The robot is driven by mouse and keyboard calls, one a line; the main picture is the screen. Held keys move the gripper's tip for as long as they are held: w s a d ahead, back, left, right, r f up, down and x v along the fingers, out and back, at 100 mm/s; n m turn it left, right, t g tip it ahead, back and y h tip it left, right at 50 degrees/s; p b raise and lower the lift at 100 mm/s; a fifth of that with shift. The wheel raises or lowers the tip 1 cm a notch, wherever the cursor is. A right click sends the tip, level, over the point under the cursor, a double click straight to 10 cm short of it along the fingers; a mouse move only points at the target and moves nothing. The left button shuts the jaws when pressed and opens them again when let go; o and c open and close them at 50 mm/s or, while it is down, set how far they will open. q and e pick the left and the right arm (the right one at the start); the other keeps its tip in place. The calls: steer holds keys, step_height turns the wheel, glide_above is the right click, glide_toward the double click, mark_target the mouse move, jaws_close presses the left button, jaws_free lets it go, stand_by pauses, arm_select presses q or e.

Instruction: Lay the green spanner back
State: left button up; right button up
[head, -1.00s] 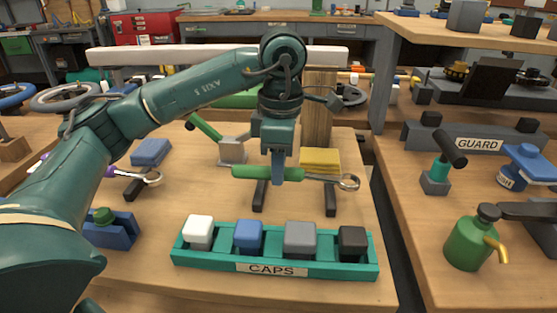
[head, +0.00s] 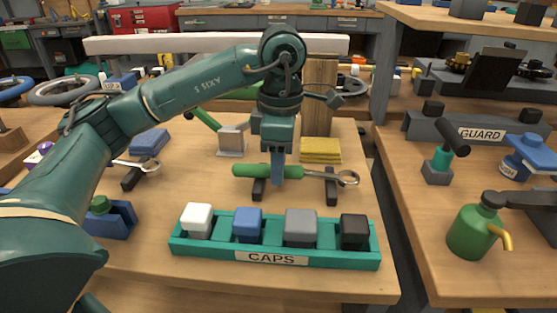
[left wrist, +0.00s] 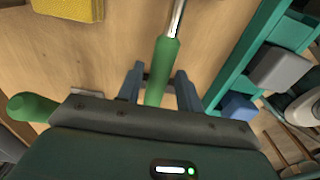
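The green spanner has a green handle (head: 252,171) and a shiny ring end (head: 347,178). It lies level across two dark rests (head: 331,188) on the bench, behind the caps tray. My left gripper (head: 278,182) points down over the handle. In the left wrist view, my left gripper (left wrist: 160,75) has its two fingers on either side of the green handle (left wrist: 163,75). Wood and a dark rest show in the gap beside the handle, so the fingers stand open around it. The underside contact with the rests is partly hidden. My right gripper is out of view.
The teal caps tray (head: 185,251) with several coloured blocks stands in front. A yellow block (head: 320,150) and a wooden post (head: 318,95) stand behind. Another spanner (head: 145,166) lies at left near a blue block (head: 149,141). A green oil can (head: 472,232) stands on the right bench.

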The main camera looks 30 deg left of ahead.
arm_select(q)
steer(key=shift+o, duration=1.1)
step_height(320, 180, up, 6)
steer(key=shift+d+r+p, duration=0.1)
steer(key=shift+r+p, duration=0.15)
steer(key=shift+p, duration=0.85)
step_height(320, 180, up, 7)
steer(key=p, duration=0.2)
steer(key=shift+f+p, duration=0.15)
steer(key=shift+p, duration=0.25)
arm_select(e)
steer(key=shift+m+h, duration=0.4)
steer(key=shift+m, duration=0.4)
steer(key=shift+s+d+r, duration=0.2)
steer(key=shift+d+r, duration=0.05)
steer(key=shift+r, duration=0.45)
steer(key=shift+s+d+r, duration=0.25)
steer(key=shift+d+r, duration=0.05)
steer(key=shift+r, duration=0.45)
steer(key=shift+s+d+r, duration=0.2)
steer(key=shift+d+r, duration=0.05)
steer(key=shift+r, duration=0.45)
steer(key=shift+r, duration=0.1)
